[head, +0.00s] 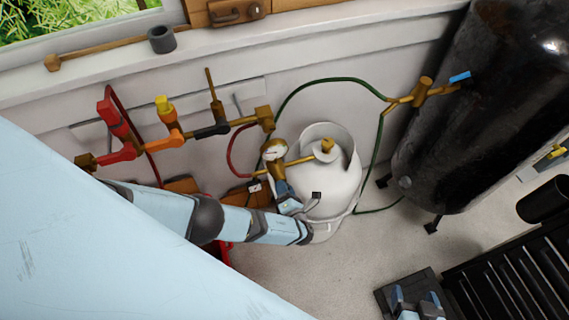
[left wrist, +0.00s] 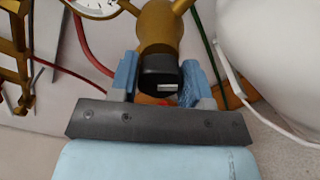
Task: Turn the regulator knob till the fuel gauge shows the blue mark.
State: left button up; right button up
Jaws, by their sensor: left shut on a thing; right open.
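The brass regulator (head: 273,168) with its round white gauge (head: 275,150) sits left of the white gas cylinder (head: 332,192). The gauge is too small to read in the head view, and only part of its dial (left wrist: 97,4) shows at the top of the left wrist view. The black regulator knob (left wrist: 160,72) has a white mark on its end. My left gripper (head: 280,188) is shut on the knob, with a blue finger on each side in the left wrist view (left wrist: 168,82). My right gripper (head: 418,302) is open and empty at the bottom right, far from the regulator.
A pipe manifold with red (head: 118,122), yellow (head: 164,106) and black (head: 212,130) parts runs along the wall at left. A green hose (head: 340,80) arches behind the cylinder. A large black tank (head: 450,110) stands at right.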

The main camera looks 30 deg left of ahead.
pick_arm(q)
jog(key=shift+m, duration=0.3)
pick_arm(e)
jog(key=shift+r, duration=0.15)
pick_arm(q)
jog(key=o, duration=0.9)
pick_arm(e)
jog(key=shift+s+d, duration=0.1)
